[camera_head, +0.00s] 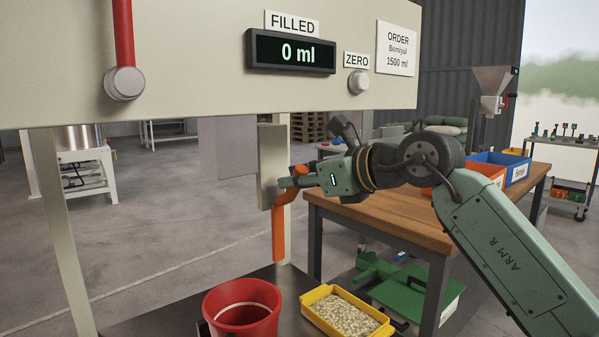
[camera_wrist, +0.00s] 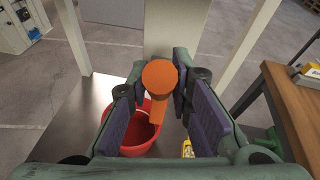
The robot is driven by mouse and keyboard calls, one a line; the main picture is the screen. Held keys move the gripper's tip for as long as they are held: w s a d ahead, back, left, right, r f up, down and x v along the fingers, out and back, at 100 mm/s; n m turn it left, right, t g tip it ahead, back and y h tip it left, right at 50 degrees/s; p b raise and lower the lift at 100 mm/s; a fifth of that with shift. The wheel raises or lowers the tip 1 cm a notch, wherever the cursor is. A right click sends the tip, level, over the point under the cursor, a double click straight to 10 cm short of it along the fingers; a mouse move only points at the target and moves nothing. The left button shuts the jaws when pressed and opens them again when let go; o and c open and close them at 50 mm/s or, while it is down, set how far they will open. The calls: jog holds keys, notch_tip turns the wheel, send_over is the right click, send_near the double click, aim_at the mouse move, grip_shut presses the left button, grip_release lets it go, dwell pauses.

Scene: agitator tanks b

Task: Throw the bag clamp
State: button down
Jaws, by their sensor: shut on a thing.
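The bag clamp shows as an orange lever (camera_head: 280,228) on a pale upright post (camera_head: 271,160) below the control panel. Its long arm hangs downward. In the wrist view the orange lever (camera_wrist: 159,76) has a round end and lies between the purple finger pads. My gripper (camera_head: 292,184) reaches in from the right and is shut on the lever near its upper part. The gripper also shows in the wrist view (camera_wrist: 160,100), with one pad on each side of the lever. My fingers partly hide the lever in the head view.
A red bucket (camera_head: 242,310) and a yellow bin of pale pieces (camera_head: 333,293) stand below the lever. A wooden workbench (camera_head: 400,222) stands to the right. The panel has a display reading 0 ml (camera_head: 290,52), a ZERO button (camera_head: 358,82) and a red lever (camera_head: 123,40).

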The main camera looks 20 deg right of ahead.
dwell(0.4)
jog(key=c, duration=1.4)
grip_release()
jog(key=shift+c, duration=0.2)
jog(key=v, duration=1.2)
jog(key=shift+a+r, duration=0.1)
jog(key=shift+r, duration=0.05)
jog(key=shift+c, duration=0.2)
